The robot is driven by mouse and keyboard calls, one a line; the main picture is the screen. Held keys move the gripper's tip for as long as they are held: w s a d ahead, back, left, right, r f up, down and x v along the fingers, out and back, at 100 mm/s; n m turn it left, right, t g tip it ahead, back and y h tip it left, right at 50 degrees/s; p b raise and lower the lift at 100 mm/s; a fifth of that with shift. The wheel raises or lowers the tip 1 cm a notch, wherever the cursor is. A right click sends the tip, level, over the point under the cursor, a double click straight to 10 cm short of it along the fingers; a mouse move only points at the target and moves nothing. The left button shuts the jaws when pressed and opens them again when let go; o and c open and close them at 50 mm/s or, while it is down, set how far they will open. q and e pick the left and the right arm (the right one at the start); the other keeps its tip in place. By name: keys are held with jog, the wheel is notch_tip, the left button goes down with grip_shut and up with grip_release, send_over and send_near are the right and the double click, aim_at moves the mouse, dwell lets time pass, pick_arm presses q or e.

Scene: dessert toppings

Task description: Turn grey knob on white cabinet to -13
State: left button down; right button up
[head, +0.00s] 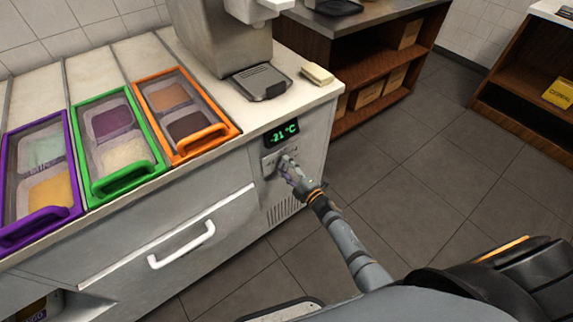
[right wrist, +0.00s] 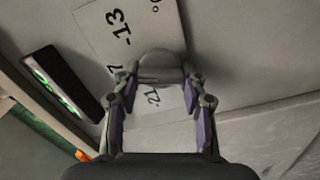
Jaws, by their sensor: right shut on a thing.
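The white cabinet (head: 225,165) stands at the left and centre of the head view. Its green display (head: 283,134) reads -21 °C. Below the display is a pale dial plate (head: 269,163). In the right wrist view the dial plate (right wrist: 95,22) shows the marks -13 and -21, a mark partly covered that ends in 7, and a degree sign. The grey knob (right wrist: 160,66) lies between the fingers of my right gripper (right wrist: 160,84), which is shut on it. In the head view my right gripper (head: 288,166) largely hides the knob. My left gripper is not in view.
Purple, green and orange framed bins (head: 185,110) sit in the cabinet top. A white drawer handle (head: 182,245) sticks out of the cabinet front, left of my right gripper. A vent (head: 284,210) is below the dial. The tiled floor (head: 400,200) to the right is clear.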

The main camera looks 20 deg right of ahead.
jog(key=m+p, duration=0.2)
jog(key=m, duration=0.2)
jog(key=shift+d+r+m, duration=0.1)
jog(key=shift+r+m, duration=0.05)
jog(key=shift+m, duration=0.15)
jog(key=shift+m+p, duration=0.6)
jog(key=shift+m, duration=1.3)
jog(key=o, duration=1.2)
jog(key=shift+c, duration=0.2)
jog(key=shift+s+d, duration=0.1)
jog(key=shift+s, duration=0.05)
jog(key=v, duration=1.1)
jog(key=shift+s, duration=0.35)
